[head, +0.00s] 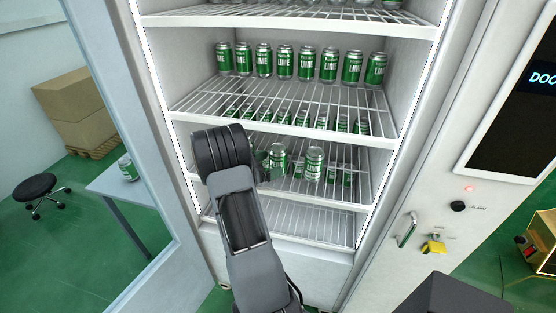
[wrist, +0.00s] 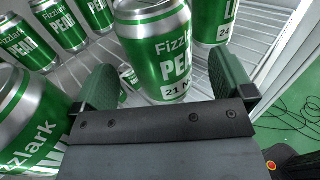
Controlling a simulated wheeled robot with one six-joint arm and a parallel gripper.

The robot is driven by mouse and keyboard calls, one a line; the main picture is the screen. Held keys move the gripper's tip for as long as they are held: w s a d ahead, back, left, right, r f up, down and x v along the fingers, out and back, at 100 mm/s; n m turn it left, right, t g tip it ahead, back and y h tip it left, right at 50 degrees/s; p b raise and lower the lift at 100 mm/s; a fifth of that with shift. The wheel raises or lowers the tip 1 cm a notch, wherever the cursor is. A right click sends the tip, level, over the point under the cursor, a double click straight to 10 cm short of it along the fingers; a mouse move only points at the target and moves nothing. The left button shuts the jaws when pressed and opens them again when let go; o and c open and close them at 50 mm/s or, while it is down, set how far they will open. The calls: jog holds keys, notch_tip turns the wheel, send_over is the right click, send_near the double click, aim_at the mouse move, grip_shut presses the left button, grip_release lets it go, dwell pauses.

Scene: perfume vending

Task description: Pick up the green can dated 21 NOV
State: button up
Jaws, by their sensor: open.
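The green can dated 21 N, the rest of its date hidden (wrist: 157,50), is a silver-topped "Fizzlark PEAR" can. In the wrist view it stands straight in front of my gripper (wrist: 165,75). My gripper is open, one dark green finger on each side of the can's lower part; I cannot tell whether either finger touches it. In the head view this seems to be the can (head: 279,160) just right of my arm, on a lower shelf. My fingers are mostly hidden behind my arm there.
A can marked 24 (wrist: 213,22) stands close on the right. Another Fizzlark can (wrist: 28,118) is close on the left, with several PEAR cans (wrist: 72,28) behind. The wire shelf above (head: 290,104) limits headroom. The cabinet's open door (head: 130,150) is at left.

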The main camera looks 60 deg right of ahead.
aim_at(277, 160)
jog(key=shift+p+x, duration=0.35)
jog(key=shift+x, duration=1.35)
jog(key=shift+c, duration=0.2)
jog(key=shift+r, duration=0.1)
jog(key=c, duration=1.2)
